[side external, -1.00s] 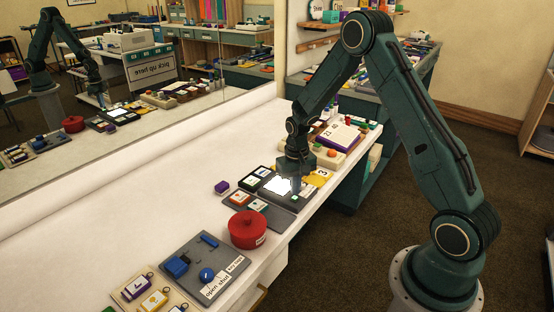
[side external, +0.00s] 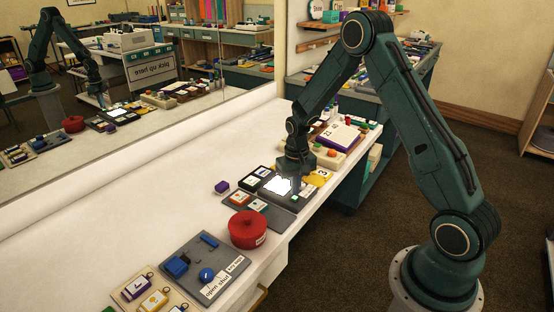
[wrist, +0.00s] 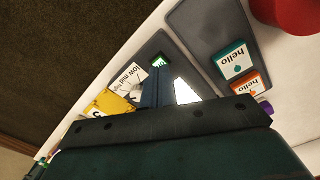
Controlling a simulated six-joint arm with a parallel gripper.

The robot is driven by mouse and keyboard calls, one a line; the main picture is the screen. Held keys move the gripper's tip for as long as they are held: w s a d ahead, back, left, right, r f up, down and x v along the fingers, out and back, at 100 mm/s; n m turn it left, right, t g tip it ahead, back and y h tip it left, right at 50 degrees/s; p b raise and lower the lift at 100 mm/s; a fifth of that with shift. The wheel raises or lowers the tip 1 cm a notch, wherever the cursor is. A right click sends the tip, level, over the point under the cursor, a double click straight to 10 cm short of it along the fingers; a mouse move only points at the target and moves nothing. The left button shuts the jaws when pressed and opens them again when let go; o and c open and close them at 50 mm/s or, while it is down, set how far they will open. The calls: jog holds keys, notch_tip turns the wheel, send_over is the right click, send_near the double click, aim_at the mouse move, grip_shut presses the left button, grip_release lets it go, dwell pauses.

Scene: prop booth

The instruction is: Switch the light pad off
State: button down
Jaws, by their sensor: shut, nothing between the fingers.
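The light pad (side external: 278,186) is a dark grey board with a bright white lit panel, near the front edge of the white counter. A small green button (side external: 295,198) sits at its front right corner. In the wrist view the button (wrist: 159,61) shows just beyond my fingertips, and part of the glowing panel (wrist: 184,92) shows beside them. My gripper (side external: 297,184) is shut and empty, pointing down over the pad close to the button. I cannot tell whether the fingertips touch anything. My gripper body hides much of the pad in the wrist view.
A grey tray with picture cards (side external: 247,201) lies nearer the camera, beside a red lidded pot (side external: 248,230). A yellow number card (side external: 320,176) and a calendar block (side external: 339,136) stand beyond the pad.

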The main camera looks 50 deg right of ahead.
aim_at(295, 197)
jog(key=shift+f, duration=0.15)
jog(key=shift+f, duration=1.35)
jog(key=shift+r, duration=3.1)
